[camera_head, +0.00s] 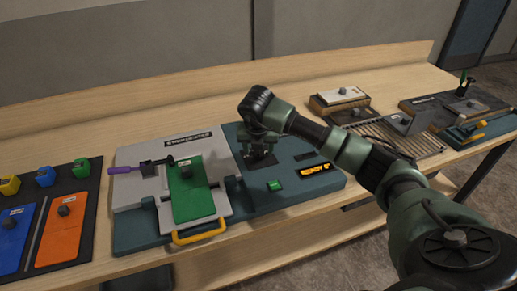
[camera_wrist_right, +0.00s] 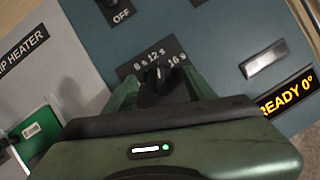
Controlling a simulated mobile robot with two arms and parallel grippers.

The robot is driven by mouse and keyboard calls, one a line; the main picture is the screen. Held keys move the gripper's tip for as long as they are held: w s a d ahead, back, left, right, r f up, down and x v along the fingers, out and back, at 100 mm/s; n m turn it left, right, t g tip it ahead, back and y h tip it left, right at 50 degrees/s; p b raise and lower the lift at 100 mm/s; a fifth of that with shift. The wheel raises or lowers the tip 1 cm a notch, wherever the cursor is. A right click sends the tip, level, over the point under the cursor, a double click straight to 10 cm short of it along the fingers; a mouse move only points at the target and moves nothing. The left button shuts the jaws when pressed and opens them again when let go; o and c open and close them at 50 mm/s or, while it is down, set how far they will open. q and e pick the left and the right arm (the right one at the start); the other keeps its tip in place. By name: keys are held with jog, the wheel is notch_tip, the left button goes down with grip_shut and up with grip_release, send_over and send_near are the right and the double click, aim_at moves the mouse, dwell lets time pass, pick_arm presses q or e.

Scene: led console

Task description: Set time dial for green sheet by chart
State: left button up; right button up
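The strip heater (camera_head: 133,160) is a grey and teal console on the bench. The green sheet (camera_head: 190,200) lies on its grey plate, and part of it shows in the right wrist view (camera_wrist_right: 38,128). The time dial (camera_wrist_right: 157,74) is a dark knob on a dark plate marked 8 s, 12 s and 16 s. Its pointer direction is hard to read. My right gripper (camera_wrist_right: 160,88) is at the dial, with its fingers on either side of the knob. I cannot tell whether they touch it. In the head view my right gripper (camera_head: 260,155) hides the dial. My left gripper is not in view.
A purple-handled tool (camera_head: 125,170) and a yellow handle (camera_head: 200,232) are on the heater. Blue (camera_head: 14,235) and orange (camera_head: 58,235) sheets lie left; other fixtures stand right.

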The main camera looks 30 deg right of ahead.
aim_at(258, 164)
jog(key=shift+r, duration=0.1)
jog(key=b+v, duration=0.2)
jog(key=v, duration=0.5)
jog(key=shift+r, duration=0.3)
dwell(0.3)
